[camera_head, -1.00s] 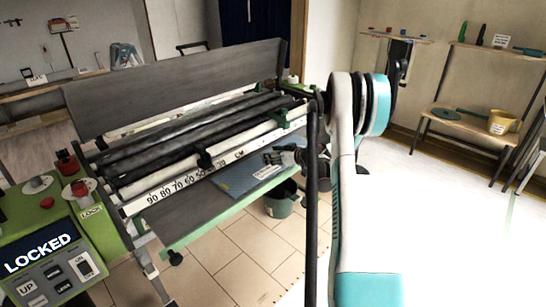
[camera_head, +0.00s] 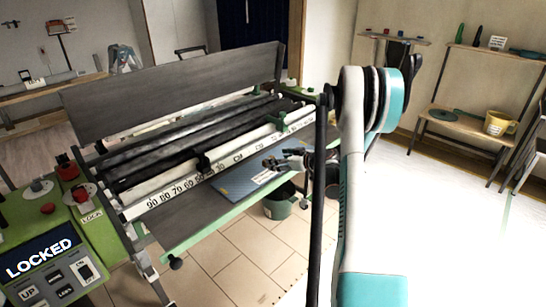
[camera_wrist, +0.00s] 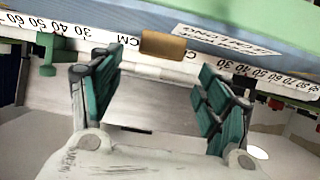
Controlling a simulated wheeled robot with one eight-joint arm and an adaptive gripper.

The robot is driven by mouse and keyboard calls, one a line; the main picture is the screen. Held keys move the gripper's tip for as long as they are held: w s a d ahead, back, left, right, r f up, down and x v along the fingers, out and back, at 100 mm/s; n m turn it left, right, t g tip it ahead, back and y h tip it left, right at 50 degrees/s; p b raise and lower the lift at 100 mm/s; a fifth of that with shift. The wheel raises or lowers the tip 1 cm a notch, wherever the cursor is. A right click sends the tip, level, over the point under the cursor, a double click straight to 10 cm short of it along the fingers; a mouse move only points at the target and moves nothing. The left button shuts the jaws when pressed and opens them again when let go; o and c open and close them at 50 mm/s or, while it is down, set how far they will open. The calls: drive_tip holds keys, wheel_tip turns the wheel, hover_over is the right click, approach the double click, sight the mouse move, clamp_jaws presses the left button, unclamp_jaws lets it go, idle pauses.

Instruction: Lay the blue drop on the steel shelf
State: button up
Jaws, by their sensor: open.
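The blue drop (camera_head: 238,182) is a flat blue sheet with a white label. It lies on the right part of the grey steel shelf (camera_head: 190,222), below the numbered white rule. In the wrist view the blue drop (camera_wrist: 235,14) and its label cross the top. My gripper (camera_head: 270,163) is above the sheet's right part in the head view, hiding some of it. In the wrist view my gripper (camera_wrist: 160,85) has its green-padded fingers wide apart. No sheet shows held between them. A small tan block (camera_wrist: 163,45) appears just beyond the fingers.
The pasting machine's green control panel (camera_head: 55,235) reads LOCKED at left. A dark bucket (camera_head: 279,202) stands on the tiles under the shelf. A wooden rack (camera_head: 470,140) with a yellow bucket (camera_head: 497,123) stands at right. Floor between is clear.

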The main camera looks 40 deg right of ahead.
drive_tip(key=p+v, duration=0.1)
drive_tip(key=v, duration=0.5)
drive_tip(key=shift+s+p, duration=0.4)
